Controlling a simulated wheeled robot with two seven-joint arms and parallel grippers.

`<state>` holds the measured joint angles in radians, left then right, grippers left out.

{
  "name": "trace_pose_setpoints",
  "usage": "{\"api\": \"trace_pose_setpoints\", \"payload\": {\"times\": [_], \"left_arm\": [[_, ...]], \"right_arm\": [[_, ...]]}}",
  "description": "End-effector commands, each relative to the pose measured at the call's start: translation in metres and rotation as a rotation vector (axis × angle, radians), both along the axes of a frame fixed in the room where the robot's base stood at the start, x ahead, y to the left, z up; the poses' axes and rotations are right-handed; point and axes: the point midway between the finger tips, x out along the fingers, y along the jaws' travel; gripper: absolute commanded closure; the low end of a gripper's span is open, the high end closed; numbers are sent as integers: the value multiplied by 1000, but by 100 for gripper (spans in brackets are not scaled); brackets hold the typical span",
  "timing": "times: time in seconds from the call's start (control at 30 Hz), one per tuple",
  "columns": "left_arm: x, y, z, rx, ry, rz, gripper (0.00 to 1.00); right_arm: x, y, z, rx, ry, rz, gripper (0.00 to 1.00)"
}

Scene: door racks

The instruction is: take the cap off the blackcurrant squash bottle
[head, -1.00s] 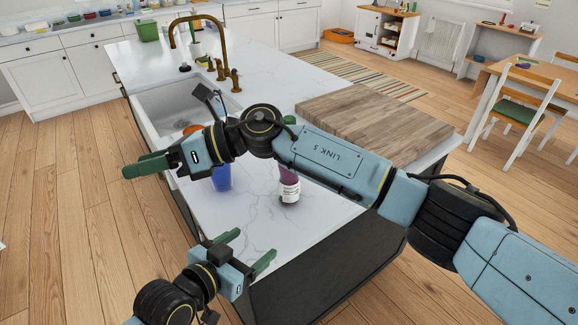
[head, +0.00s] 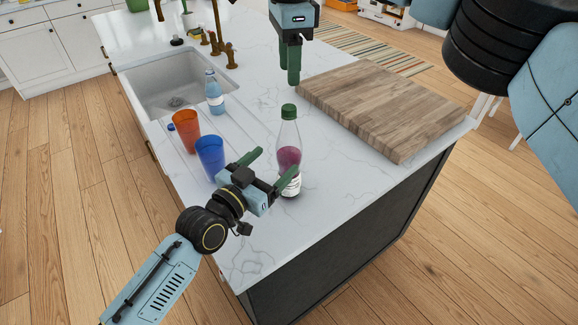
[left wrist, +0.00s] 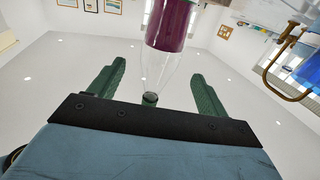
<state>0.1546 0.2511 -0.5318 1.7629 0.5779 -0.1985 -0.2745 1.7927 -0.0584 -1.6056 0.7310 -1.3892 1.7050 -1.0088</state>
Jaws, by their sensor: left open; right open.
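The blackcurrant squash bottle (head: 288,158) stands upright on the white counter, with purple liquid in its lower part, a white label and a green cap (head: 288,111). In the left wrist view the bottle (left wrist: 168,35) appears upside down, lined up between the spread fingers (left wrist: 158,72); contact cannot be told. My right gripper (head: 290,66) is open, pointing down above and behind the cap, apart from it; its fingers overlap in the view.
A blue cup (head: 210,157) and an orange cup (head: 186,130) stand left of the bottle. A small clear bottle with blue (head: 214,95) stands by the sink (head: 150,85). A wooden board (head: 380,105) lies at the right. Counter in front of the bottle is clear.

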Motion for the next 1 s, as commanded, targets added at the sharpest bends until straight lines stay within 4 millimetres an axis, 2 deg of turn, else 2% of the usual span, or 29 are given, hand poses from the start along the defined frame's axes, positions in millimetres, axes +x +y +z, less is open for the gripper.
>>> {"api": "trace_pose_setpoints", "payload": {"times": [0.2,0.4,0.6,0.9,1.0], "left_arm": [[36,-26,1,-1,-1,-1,23],[57,-42,0,1,0,-1,23],[67,-48,0,0,0,0,23],[68,-49,0,1,0,0,23],[68,-49,0,1,0,0,36]], "right_arm": [[0,0,0,2,0,0,54],[0,1,0,3,1,0,54],[0,1,-1,3,1,0,54],[0,1,-1,3,1,0,54],[0,1,-1,3,1,0,54]]}}
